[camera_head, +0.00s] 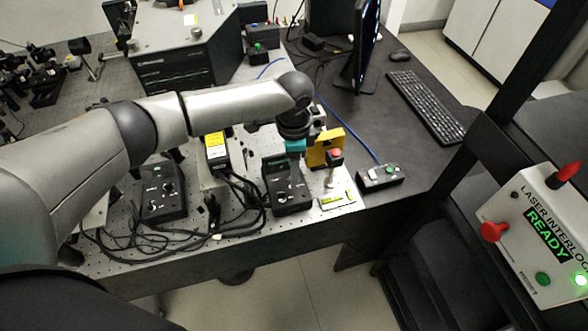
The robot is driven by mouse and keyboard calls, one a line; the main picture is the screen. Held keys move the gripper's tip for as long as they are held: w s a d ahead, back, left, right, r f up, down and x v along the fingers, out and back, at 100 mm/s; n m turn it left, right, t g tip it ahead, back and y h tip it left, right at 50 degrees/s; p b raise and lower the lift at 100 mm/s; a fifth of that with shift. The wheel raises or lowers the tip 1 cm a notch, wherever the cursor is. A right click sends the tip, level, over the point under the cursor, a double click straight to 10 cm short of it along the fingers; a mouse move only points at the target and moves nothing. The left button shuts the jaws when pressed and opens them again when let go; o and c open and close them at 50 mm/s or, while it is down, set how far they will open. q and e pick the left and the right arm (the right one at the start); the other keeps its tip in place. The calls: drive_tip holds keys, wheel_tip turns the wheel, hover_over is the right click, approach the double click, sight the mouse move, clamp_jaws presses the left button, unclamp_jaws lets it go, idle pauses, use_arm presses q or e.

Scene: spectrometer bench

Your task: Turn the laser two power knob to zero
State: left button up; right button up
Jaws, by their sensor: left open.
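Two black control boxes with small knobs stand on the perforated bench top. One box (163,205) is left of centre, and the other box (291,201) is near the middle, by the front edge. Their labels are too small to read, so I cannot tell which is laser two. My left arm reaches across from the left and bends downward. My left gripper (296,148) is open above the back of the middle box, and the arm partly covers the space behind it. I cannot tell whether its fingertips touch anything. My right gripper is not in view.
Loose black cables (228,200) lie between the boxes. A yellow block (325,149) and a red-topped post (334,163) stand just right of the gripper. A small button box (380,176), monitor and keyboard (426,106) are further right. A laser interlock box (540,235) reads READY.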

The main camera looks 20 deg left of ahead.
use_arm(q)
drive_tip(key=shift+f, duration=0.85)
clamp_jaws()
